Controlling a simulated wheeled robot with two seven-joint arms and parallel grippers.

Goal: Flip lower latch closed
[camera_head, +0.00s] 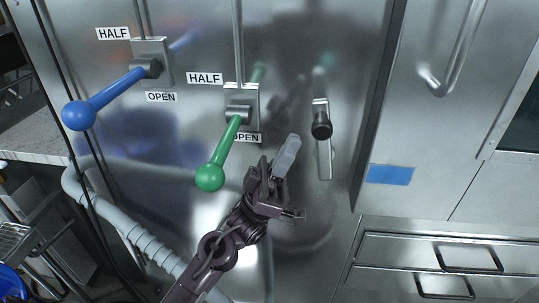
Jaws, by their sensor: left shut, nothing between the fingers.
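The lower latch (323,138) is on the steel panel right of centre. It has an upright metal plate with a dark round knob (321,127) on its upper part. My left gripper (286,156) is in front of the panel, to the left of the latch and a little below the knob. Its fingers are shut with nothing between them, and a gap shows in the picture between the fingertips and the latch. My right gripper is out of view.
A green-balled lever (226,153) is just left of my gripper, and a blue-balled lever (112,95) is at the upper left. Each has HALF and OPEN labels. A door handle (457,50) and drawers (450,255) are at the right. A grey hose (125,236) runs along the lower left.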

